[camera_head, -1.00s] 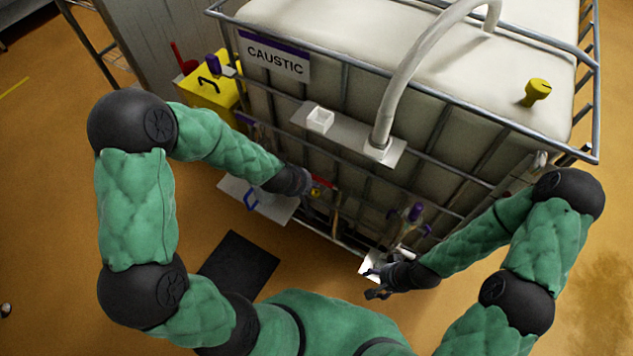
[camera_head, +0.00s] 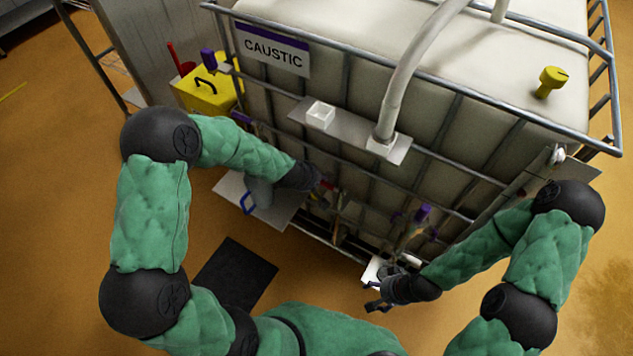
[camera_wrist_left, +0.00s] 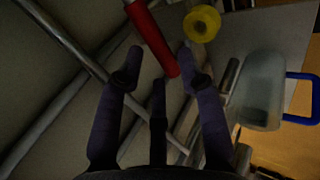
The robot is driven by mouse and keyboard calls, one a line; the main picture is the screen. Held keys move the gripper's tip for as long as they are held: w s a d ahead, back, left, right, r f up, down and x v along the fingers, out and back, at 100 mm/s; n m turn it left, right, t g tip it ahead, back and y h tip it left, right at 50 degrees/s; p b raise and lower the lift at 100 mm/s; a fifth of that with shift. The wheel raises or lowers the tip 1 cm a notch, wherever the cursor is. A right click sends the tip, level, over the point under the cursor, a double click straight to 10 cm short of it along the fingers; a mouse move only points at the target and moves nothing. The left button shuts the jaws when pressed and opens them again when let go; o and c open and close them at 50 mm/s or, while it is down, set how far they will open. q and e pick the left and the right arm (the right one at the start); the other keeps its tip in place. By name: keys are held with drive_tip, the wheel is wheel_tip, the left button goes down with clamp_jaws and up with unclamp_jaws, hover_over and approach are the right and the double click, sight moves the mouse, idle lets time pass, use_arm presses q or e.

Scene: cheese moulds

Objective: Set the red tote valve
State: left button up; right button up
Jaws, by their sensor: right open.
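The red valve handle (camera_wrist_left: 152,38) is a red bar in the left wrist view, with its lower end between the tips of my left gripper (camera_wrist_left: 162,68). The fingers are spread, and I cannot tell whether they touch the bar. In the head view a small part of the red handle (camera_head: 328,184) shows at the end of my left arm, low on the caged caustic tote (camera_head: 345,110); the fingers there are mostly hidden. My right gripper (camera_head: 378,297) is open and empty, low in front of the tote near a white object (camera_head: 374,271).
A yellow round part (camera_wrist_left: 202,23) is beside the red bar. A translucent jug (camera_wrist_left: 262,92) with a blue handle stands on a grey plate. A purple-topped fitting (camera_head: 422,214) is right of the red handle. A black mat (camera_head: 237,275) lies on open orange floor.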

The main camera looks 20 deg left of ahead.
use_arm(q)
drive_tip(key=shift+w+d+f, duration=0.1)
drive_tip(key=shift+w+f, duration=0.25)
drive_tip(key=shift+f, duration=0.15)
use_arm(e)
drive_tip(key=shift+f, duration=0.3)
use_arm(q)
clamp_jaws()
use_arm(e)
drive_tip(key=shift+r, duration=0.15)
